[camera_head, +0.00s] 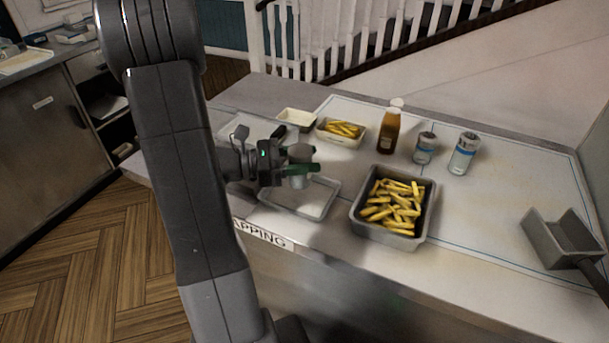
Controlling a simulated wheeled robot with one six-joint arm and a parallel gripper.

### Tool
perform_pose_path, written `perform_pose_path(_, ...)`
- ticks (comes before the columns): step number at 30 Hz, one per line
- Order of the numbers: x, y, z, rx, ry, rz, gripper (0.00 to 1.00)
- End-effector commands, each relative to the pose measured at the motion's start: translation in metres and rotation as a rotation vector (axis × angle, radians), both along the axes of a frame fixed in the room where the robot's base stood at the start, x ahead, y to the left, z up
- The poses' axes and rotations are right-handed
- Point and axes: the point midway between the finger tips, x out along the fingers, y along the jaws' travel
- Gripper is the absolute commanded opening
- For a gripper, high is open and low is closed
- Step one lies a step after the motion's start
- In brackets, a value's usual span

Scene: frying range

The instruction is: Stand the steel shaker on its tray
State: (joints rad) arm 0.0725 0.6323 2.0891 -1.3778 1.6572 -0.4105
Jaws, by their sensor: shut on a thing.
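My gripper (297,169), with dark green fingers, is shut around a small grey steel shaker (300,153). The shaker is roughly upright, and the fingers hide its middle. A shallow metal tray (318,208) with a pale floor lies on the counter below the gripper, near the front edge. The shaker's lower end shows in front of the tray's back part. I cannot tell whether it touches the tray.
A deep pan (428,222) of chips stands right of the tray. Behind are a chip box (358,136), an empty white box (296,117), a brown bottle (388,133) and two blue-banded containers (425,149) (463,155). A scoop (553,243) lies far right.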

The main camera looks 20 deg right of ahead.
Motion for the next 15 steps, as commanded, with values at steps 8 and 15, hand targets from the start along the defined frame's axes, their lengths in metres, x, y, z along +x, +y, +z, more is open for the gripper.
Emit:
perform_pose_path(8,0.000,0.000,-0.033,0.000,0.004,-0.001,0.23)
perform_pose_path(15,0.000,0.000,-0.042,0.000,-0.001,0.000,0.23)
